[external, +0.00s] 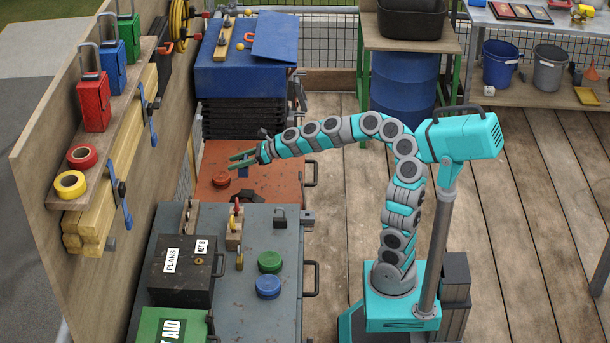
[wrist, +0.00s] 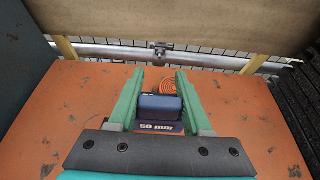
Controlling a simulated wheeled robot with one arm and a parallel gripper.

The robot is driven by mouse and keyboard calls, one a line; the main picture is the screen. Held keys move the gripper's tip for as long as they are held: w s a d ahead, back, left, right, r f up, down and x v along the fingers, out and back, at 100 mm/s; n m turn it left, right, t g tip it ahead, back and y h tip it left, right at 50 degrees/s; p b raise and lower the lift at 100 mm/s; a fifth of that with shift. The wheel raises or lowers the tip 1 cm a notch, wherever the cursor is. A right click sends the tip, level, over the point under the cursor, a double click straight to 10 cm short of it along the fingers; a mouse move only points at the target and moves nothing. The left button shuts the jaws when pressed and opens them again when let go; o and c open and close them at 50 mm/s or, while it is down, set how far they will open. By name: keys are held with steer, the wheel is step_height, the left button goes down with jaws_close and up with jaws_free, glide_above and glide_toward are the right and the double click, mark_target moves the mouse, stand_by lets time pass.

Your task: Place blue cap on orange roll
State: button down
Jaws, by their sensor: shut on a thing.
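My gripper (external: 243,158) is shut on a small dark blue block-like piece, the blue cap (wrist: 158,106), which sits between the green fingers. It also shows below the fingers in the external view (external: 243,172). A label reading "50 mm" shows just below it in the wrist view. The orange roll (external: 221,180) lies on the orange work surface (external: 207,158), just left of and below the gripper in the external view. In the wrist view the orange roll (wrist: 174,87) shows beyond the cap, partly hidden by the cap and right finger. The cap appears apart from the roll and above the surface.
A wooden panel (external: 120,150) stands left. A blue case (external: 240,75) stands behind. The orange surface around the roll is mostly clear.

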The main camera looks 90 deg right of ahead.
steer(key=w+d, duration=0.1)
steer(key=w, duration=0.2)
steer(key=w+d, duration=0.1)
steer(key=w, duration=0.2)
steer(key=w+d+f, duration=0.1)
steer(key=w, duration=0.1)
steer(key=shift+w+d, duration=0.3)
steer(key=shift+w, duration=0.1)
steer(key=shift+f, duration=1.7)
steer(key=shift+f, duration=0.15)
steer(key=shift+c, duration=1.7)
jaws_free()
steer(key=shift+s+r, duration=0.25)
steer(key=shift+r, duration=0.05)
steer(key=v, duration=1.1)
steer(key=shift+s, duration=0.2)
steer(key=shift+r, duration=0.1)
